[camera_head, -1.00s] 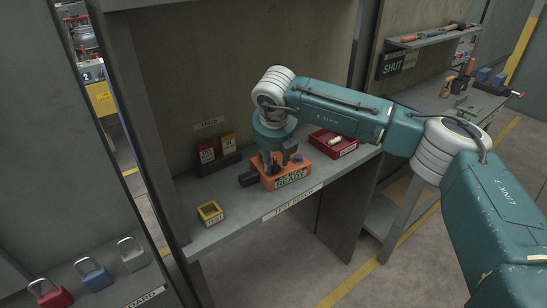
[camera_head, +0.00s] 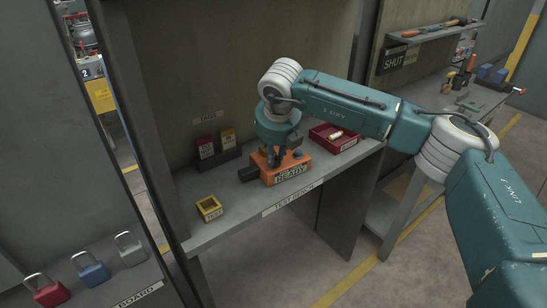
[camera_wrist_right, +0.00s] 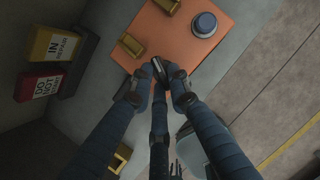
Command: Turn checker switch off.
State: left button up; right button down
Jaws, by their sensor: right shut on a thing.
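The checker is an orange box (camera_head: 268,179) with a READY label on its front, standing on the test bench (camera_head: 240,218). In the right wrist view its orange top (camera_wrist_right: 178,42) carries a round blue button (camera_wrist_right: 204,24) and brass-coloured blocks (camera_wrist_right: 131,46). My right gripper (camera_head: 277,158) reaches down onto the checker from above. In the wrist view its fingertips (camera_wrist_right: 159,78) are closed around a small dark switch lever (camera_wrist_right: 159,67) at the box's edge. The fingers hide much of the lever, so I cannot tell its position. My left gripper is not in view.
A yellow TEST box (camera_head: 209,208) stands at the left of the bench. Red and yellow tags (camera_head: 205,148) stand in a dark rack behind. A red tray (camera_head: 345,143) is right of the checker. Several padlocks (camera_head: 94,270) stand on the board at lower left.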

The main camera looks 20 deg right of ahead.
jog(key=n+b, duration=0.1)
jog(key=n+y+b, duration=0.1)
jog(key=shift+d+f+n, duration=0.15)
jog(key=shift+n, duration=0.15)
jog(key=n+y+b, duration=0.1)
jog(key=n, duration=0.1)
jog(key=shift+d+n, duration=0.15)
jog(key=shift+n, duration=0.15)
jog(key=n, duration=0.2)
jog(key=shift+d+r+n+y, duration=0.1)
jog(key=shift+r+n+y, duration=0.2)
jog(key=shift+y, duration=0.1)
jog(key=shift+d+n+g+y+p, duration=0.1)
jog(key=shift+n+g+y+p, duration=0.4)
jog(key=shift+n, duration=0.9)
jog(key=shift+f, duration=0.1)
jog(key=c, duration=1.6)
grip_release()
jog(key=shift+c, duration=0.2)
jog(key=v, duration=1.2)
